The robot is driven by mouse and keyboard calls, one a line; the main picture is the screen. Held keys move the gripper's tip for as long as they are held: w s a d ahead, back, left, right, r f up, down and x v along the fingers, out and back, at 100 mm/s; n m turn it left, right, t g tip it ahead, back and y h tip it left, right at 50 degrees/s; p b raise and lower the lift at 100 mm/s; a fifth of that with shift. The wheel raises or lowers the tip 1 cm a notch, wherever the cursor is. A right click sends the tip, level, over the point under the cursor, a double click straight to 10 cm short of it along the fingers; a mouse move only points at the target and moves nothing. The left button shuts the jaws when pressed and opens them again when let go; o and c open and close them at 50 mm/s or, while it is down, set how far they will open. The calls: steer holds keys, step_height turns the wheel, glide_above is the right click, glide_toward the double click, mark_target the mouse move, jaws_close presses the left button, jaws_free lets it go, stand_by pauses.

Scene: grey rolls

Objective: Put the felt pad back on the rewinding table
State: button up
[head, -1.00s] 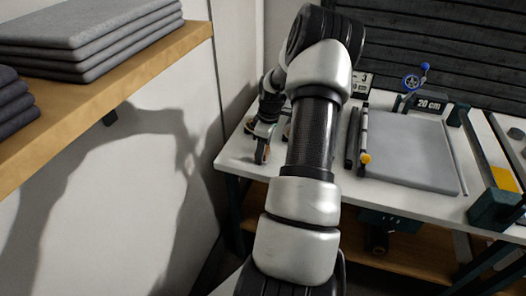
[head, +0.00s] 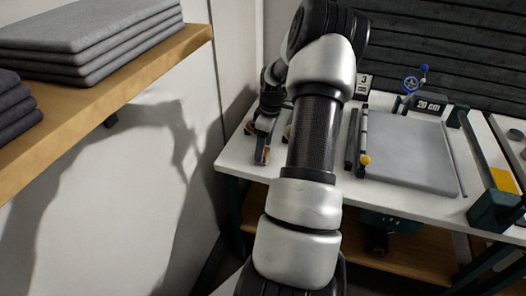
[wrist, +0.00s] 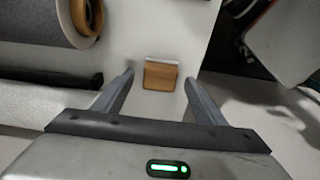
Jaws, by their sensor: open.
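A small wooden block with a pale grey strip along one edge, seemingly the felt pad (wrist: 160,76), lies on the white rewinding table (head: 238,162) near its left edge. My gripper (wrist: 158,80) is open in the wrist view, with one finger to each side of the block; I cannot tell how far the tips are above the tabletop. In the head view my gripper (head: 262,150) is at the table's left end, and my own arm hides part of the tabletop.
A grey roll with a wooden core (wrist: 85,18) lies close by, left of the block. A shelf with folded grey cloth (head: 90,40) juts out at left.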

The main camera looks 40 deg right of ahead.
mark_target(267, 152)
step_height(267, 152, up, 9)
steer(key=s, duration=0.1)
steer(key=shift+d+p, duration=0.25)
steer(key=shift+p, duration=0.1)
steer(key=shift+s, duration=0.1)
